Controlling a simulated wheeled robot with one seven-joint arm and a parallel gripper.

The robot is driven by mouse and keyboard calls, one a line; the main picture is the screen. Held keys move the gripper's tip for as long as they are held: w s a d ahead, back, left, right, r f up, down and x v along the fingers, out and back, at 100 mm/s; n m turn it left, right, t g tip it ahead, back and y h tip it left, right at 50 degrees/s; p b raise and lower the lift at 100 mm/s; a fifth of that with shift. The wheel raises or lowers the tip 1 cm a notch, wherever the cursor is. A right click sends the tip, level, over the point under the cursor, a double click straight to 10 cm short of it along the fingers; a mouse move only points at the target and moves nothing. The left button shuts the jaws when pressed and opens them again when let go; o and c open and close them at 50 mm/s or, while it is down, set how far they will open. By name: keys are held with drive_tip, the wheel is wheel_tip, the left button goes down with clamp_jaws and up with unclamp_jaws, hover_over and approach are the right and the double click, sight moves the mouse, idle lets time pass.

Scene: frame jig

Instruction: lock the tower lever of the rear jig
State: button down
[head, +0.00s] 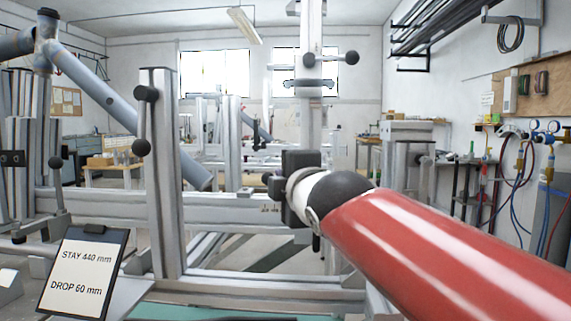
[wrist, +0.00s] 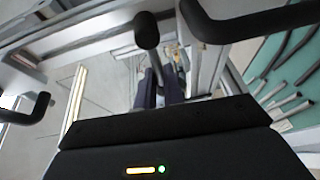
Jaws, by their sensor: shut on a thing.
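My gripper (head: 298,188) is at the lower part of an upright grey tower (head: 311,110), seen past my red arm in the head view. In the wrist view its two dark fingers (wrist: 159,92) are close together. A thin lever with a black knob (wrist: 147,30) runs down between them, and they appear shut on it. In the head view my arm and gripper hide that lever. Higher on the tower are a black knob (head: 309,59) and a ball-ended rod (head: 351,58). Whether the held lever is locked cannot be told.
A nearer post (head: 160,200) on the left carries a lever with black knobs (head: 141,147). A grey beam (head: 230,207) crosses behind it. A sign (head: 82,272) reads "STAY 440 mm, DROP 60 mm". In the wrist view a black handle (wrist: 255,24) lies close at upper right.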

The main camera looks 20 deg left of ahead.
drive_tip(key=shift+f, duration=0.15)
idle(0.3)
drive_tip(key=c, duration=1.5)
unclamp_jaws()
drive_tip(key=v, duration=0.7)
drive_tip(key=shift+s+d, duration=0.2)
drive_tip(key=shift+s, duration=0.1)
